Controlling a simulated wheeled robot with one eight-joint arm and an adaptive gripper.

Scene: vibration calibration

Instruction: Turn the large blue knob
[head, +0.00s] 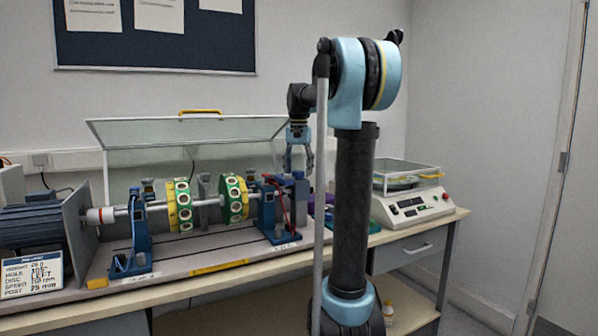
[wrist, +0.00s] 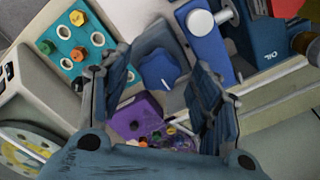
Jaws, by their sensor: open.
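The large blue knob (wrist: 160,70) is star-shaped and sits between my finger pads in the wrist view, on a grey-blue mount. My gripper (wrist: 162,62) is open, with one finger on each side of the knob in that view. I cannot tell whether the fingers touch it or are still above it. In the head view my gripper (head: 299,158) points down over the right end of the test rig. The knob is hard to make out there beneath the fingers.
The rig's shaft carries two green-and-yellow discs (head: 234,198) under a raised clear cover (head: 190,130). A purple tray (wrist: 138,116) of small parts and a teal hole board (wrist: 76,44) lie close to my gripper. A balance (head: 410,205) stands at right.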

